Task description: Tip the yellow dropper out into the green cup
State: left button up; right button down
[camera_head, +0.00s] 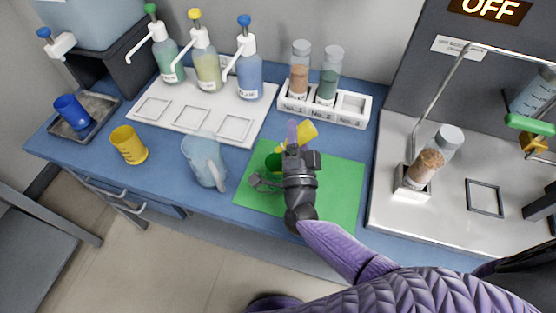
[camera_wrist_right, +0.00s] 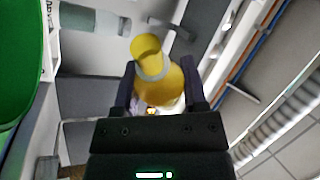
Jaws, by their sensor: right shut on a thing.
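The yellow dropper (camera_head: 308,131) is held by my right gripper (camera_head: 293,145) above the green mat, and it lies tilted. In the right wrist view the yellow dropper (camera_wrist_right: 160,85) sits between the two dark fingers, with a pale band around its neck. The green cup (camera_head: 272,162) is on the mat just left of the gripper, mostly hidden by it. A large green surface at the left of the wrist view looks like the green cup (camera_wrist_right: 18,65), close by. I cannot tell whether anything leaves the dropper. My left gripper is not in view.
The green mat (camera_head: 340,180) lies on the blue bench. A clear pitcher (camera_head: 205,160), yellow cup (camera_head: 129,145) and blue cup (camera_head: 72,111) stand left. Pump bottles stand on a white tray (camera_head: 180,122) behind. A white vial rack (camera_head: 345,116) is behind the mat, a machine at right.

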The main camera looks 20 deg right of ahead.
dwell(0.7)
jog(key=shift+a+r+n, duration=0.15)
jog(key=shift+r+n, duration=0.05)
jog(key=shift+n, duration=0.5)
dwell(0.6)
jog(key=shift+a+n+t+y, duration=0.1)
jog(key=shift+n+t+y, duration=0.2)
dwell(0.4)
dwell(0.7)
